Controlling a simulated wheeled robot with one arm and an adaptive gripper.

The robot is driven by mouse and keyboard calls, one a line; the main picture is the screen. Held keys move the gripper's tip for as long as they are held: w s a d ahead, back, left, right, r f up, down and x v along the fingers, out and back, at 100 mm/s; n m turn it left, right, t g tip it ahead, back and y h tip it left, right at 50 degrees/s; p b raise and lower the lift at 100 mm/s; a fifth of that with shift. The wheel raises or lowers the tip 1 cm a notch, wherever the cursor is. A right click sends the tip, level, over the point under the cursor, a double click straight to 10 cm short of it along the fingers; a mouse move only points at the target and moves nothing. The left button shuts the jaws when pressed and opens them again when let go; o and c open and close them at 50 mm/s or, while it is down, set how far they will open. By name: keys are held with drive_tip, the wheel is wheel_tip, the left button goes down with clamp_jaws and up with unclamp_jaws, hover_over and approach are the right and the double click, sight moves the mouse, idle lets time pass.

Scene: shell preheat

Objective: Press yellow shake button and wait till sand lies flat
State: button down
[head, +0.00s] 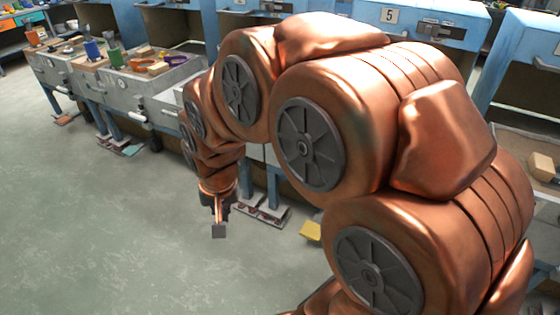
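A yellow pad (311,231) shows low near the floor in the head view, partly hidden behind my arm; it is the only yellow button-like thing near my gripper. My gripper (219,229) hangs down over the floor to the left of the yellow pad, apart from it in the picture. A grey fingertip pad shows at its end, and the fingers overlap, so their opening is unclear. No sand surface can be made out; my arm hides much of the station behind it.
A row of blue and grey workstations runs along the back, one with a number 5 sign (389,15). Low pedals (262,211) stand under the benches. A grey bench (130,88) at left holds pots and blocks. The green-grey floor at left is clear.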

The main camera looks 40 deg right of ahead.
drive_tip(key=w+d+f+m+t+h+b, duration=0.1)
drive_tip(key=w+d+f+m+t+b, duration=0.2)
drive_tip(key=w+d+f+m+b, duration=0.7)
drive_tip(key=w+d+f+m+t+h+b, duration=0.1)
drive_tip(key=w+d+f+t+b, duration=0.45)
drive_tip(key=w, duration=0.75)
drive_tip(key=w+d+f+m+t+h+b, duration=0.2)
drive_tip(key=d+f+m+b, duration=0.4)
drive_tip(key=d, duration=0.7)
drive_tip(key=w+d+f+m+t+h+b, duration=0.2)
drive_tip(key=w+d+f+m+h+b, duration=0.1)
drive_tip(key=d+f+m+b, duration=0.3)
drive_tip(key=w+d+f+m, duration=0.1)
drive_tip(key=d+f+m, duration=0.1)
drive_tip(key=d+f, duration=0.2)
drive_tip(key=shift+w+d+f+h+b, duration=0.3)
drive_tip(key=shift+w+d+f, duration=0.05)
drive_tip(key=shift+d, duration=1.05)
drive_tip(key=shift+d+t, duration=0.1)
drive_tip(key=shift+t, duration=0.15)
drive_tip(key=w+d+p, duration=0.2)
drive_tip(key=d+p, duration=0.1)
drive_tip(key=d, duration=0.5)
drive_tip(key=shift+w, duration=0.25)
